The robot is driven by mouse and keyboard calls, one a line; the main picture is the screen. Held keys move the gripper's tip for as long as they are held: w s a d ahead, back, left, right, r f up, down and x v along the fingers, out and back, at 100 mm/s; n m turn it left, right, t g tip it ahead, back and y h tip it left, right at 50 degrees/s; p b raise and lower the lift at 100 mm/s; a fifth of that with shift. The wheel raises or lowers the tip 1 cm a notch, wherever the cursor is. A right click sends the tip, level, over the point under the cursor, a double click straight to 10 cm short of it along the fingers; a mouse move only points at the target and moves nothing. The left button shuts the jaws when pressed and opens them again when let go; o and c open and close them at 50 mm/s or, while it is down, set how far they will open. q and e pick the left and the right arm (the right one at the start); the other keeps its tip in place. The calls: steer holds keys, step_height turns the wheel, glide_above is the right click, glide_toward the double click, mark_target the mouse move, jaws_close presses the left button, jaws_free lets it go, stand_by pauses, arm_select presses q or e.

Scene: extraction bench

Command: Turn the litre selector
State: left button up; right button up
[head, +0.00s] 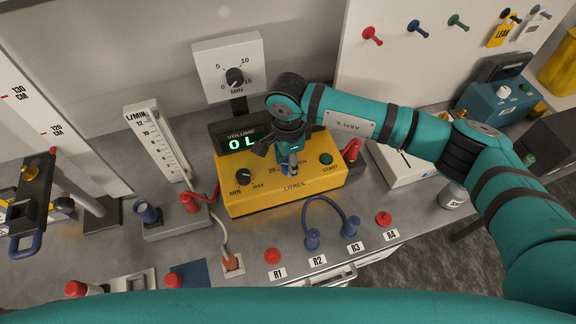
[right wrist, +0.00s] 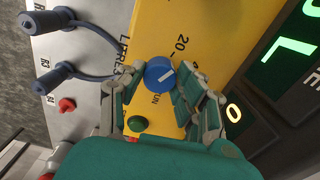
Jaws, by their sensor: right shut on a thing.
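The litre selector is a blue knob (right wrist: 159,73) with a white pointer line, on the yellow box (head: 240,199) marked LITRES. In the right wrist view its line slants toward the upper right, near printed numbers, of which 20 is readable. My right gripper (head: 289,166) reaches down onto the box from the right. In the right wrist view its fingers (right wrist: 157,84) are shut on the knob from both sides. In the head view the gripper mostly hides the knob. The volume display (head: 240,142) above the box reads 0 L. My left gripper is out of view.
On the box, a black MIN–MAX knob (head: 243,177) is at left and a green START button (head: 326,158) at right. A blue looped hose (head: 325,203) is in front, and a flow meter (head: 158,145) stands at left.

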steer(key=m+b, duration=0.6)
steer(key=b, duration=0.1)
steer(key=m+b, duration=0.7)
steer(key=b, duration=0.1)
steer(key=shift+w+f+m, duration=0.15)
steer(key=shift+f+m, duration=0.05)
steer(key=shift+m, duration=0.1)
steer(key=shift+r+m+b, duration=0.2)
steer(key=shift+m+b, duration=1.35)
steer(key=shift+m, duration=0.05)
steer(key=shift+r, duration=0.1)
steer(key=o, duration=1.1)
steer(key=shift+o, duration=0.2)
step_height(320, 180, up, 12)
